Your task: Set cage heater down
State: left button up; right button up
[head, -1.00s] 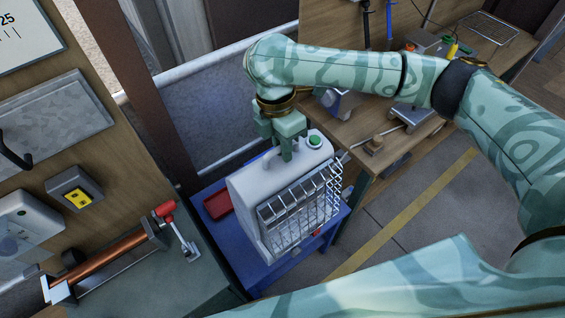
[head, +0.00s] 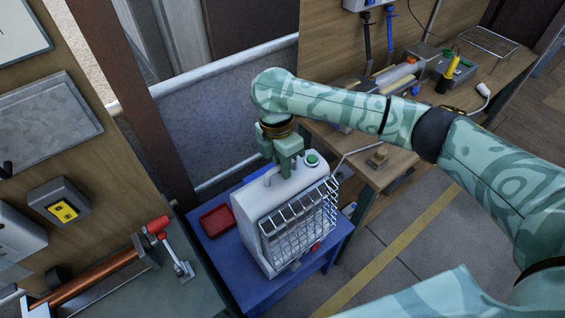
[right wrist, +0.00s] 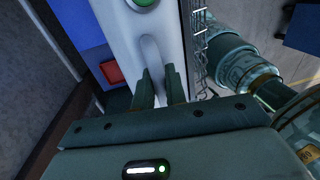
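The cage heater (head: 250,215) is a pale box with a wire grille on its front and a green button on top. It stands upright over the blue table (head: 335,243); I cannot see clearly whether its whole base touches. My right gripper (head: 287,174) points down at the heater's top. In the right wrist view, its two fingers (right wrist: 160,88) are on either side of the grey top handle (right wrist: 152,50) and look closed on it. The fingertips' contact is partly hidden. My left gripper is not in view.
A red tray (head: 217,220) lies on the blue table, left of the heater. A bench with a copper pipe (head: 100,279) and red-handled lever (head: 158,227) is at left. A wooden workbench (head: 345,152) with tools is behind at right. A grey wall panel is behind.

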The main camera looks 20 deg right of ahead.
jog(key=o, duration=0.4)
jog(key=shift+s+d+f, duration=0.1)
jog(key=shift+s+f, duration=0.05)
jog(key=shift+f, duration=0.1)
notch_tip(320, 180, up, 12)
jog(key=w+p, duration=0.2)
jog(key=p, duration=0.2)
jog(key=shift+a, duration=0.4)
